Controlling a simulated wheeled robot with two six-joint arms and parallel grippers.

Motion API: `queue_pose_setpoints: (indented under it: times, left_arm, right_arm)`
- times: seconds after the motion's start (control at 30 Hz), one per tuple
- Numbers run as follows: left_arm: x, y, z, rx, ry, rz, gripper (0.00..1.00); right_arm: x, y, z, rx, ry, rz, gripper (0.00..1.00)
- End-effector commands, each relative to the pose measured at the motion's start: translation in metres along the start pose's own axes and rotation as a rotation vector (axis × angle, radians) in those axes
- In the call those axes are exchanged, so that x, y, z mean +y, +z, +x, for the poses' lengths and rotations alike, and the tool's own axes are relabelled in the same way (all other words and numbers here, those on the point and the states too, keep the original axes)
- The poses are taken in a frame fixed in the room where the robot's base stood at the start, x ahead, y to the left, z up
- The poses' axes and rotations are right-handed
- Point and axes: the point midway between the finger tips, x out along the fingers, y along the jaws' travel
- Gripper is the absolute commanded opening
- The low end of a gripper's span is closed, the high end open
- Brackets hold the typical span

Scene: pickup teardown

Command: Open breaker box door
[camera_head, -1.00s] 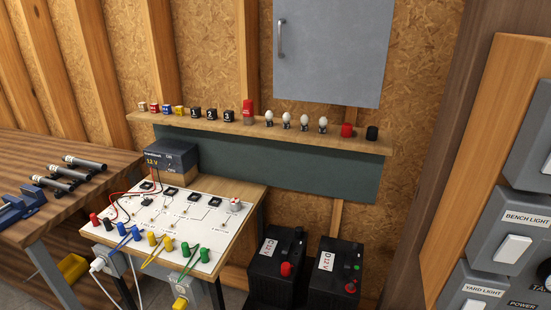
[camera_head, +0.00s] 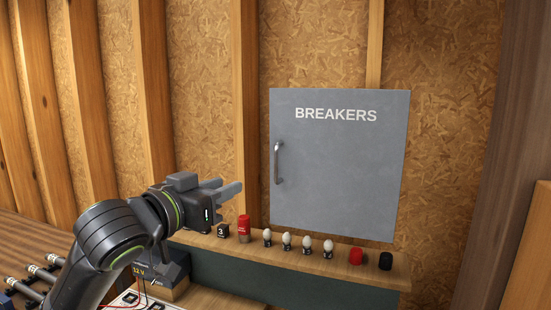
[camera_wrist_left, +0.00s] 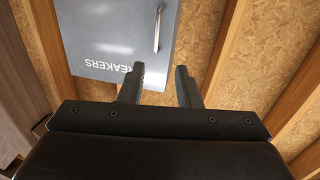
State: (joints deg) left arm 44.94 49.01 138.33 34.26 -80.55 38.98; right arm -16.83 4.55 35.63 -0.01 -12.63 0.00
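The breaker box door (camera_head: 340,165) is a flat grey panel lettered BREAKERS on the wall, and it is shut. Its metal handle (camera_head: 278,162) stands upright near the door's left edge. My left gripper (camera_head: 232,187) is raised to the left of the door, a little lower than the handle and apart from it. In the left wrist view the door (camera_wrist_left: 115,35) and handle (camera_wrist_left: 158,30) appear upside down beyond the fingers. The left fingers (camera_wrist_left: 160,80) are spread with nothing between them. My right gripper is not in view.
A wooden shelf (camera_head: 300,258) runs below the box. It holds a red can (camera_head: 244,228), several white bulbs (camera_head: 287,240), a red cap (camera_head: 356,256) and a black cap (camera_head: 385,261). A dark brown post (camera_head: 490,150) stands at right. Bare wall surrounds the box.

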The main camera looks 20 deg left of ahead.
Motion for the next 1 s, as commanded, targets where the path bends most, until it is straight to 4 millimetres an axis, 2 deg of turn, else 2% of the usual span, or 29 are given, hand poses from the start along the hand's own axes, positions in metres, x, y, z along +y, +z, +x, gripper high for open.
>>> queue_pose_setpoints:
  times: [0.03,0.17,0.37,0.67,1.0]
  left_arm:
    - [0.003,-0.007,-0.004,0.011,0.004,0.007,0.3]
    - [0.005,-0.011,-0.003,0.016,0.009,0.007,0.3]
    - [0.005,-0.012,0.015,0.016,0.011,0.002,0.3]
    - [0.006,-0.012,0.056,0.013,0.01,0.002,0.3]
    - [0.006,-0.015,0.119,0.012,0.009,0.003,0.3]
  right_arm:
    - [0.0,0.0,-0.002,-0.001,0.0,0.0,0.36]
    - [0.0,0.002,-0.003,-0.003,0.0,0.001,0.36]
    - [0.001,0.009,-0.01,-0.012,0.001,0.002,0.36]
    - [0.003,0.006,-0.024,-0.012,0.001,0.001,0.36]
    - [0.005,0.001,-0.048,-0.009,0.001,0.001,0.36]
